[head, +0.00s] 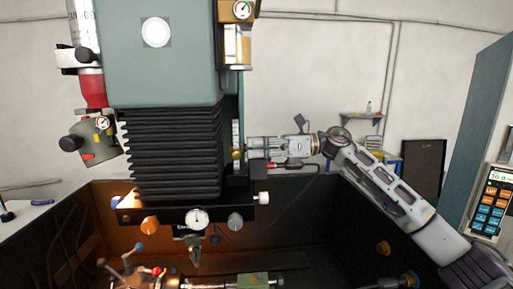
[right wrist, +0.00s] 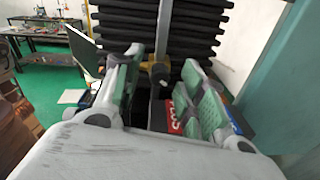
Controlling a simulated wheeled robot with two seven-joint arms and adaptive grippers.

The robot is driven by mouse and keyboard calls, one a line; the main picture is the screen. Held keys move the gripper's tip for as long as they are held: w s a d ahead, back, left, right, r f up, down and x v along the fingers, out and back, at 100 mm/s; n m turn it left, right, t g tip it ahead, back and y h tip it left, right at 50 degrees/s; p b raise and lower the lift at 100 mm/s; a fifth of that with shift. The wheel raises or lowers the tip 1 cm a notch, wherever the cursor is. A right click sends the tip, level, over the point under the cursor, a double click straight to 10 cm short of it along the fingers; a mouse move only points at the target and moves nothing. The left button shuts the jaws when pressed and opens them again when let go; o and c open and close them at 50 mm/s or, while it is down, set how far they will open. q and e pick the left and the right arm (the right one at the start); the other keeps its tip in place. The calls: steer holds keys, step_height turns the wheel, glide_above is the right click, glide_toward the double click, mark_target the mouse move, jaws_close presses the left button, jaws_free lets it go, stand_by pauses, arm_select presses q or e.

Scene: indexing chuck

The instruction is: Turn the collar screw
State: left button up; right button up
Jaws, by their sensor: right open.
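My right gripper (head: 250,147) reaches in from the right to the right side of the machine's black bellows. In the right wrist view its two green-padded fingers (right wrist: 160,88) stand apart, so it is open. A small brass-coloured fitting (right wrist: 156,72), which looks like the collar screw, shows in the gap between the fingers; I cannot tell whether either finger touches it. In the head view a brass spot (head: 237,155) shows at the gripper's tip, partly hidden. My left gripper is not in view.
The black bellows (head: 170,150) hang below the green machine head (head: 160,60). A dial gauge (head: 197,217) sits on the black bar below. A control panel (head: 492,200) stands at the far right. Dark tray walls (head: 290,215) surround the lower work area.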

steer(key=d, duration=1.2)
steer(key=shift+s+r, duration=0.15)
steer(key=shift+s, duration=0.1)
stand_by(0.4)
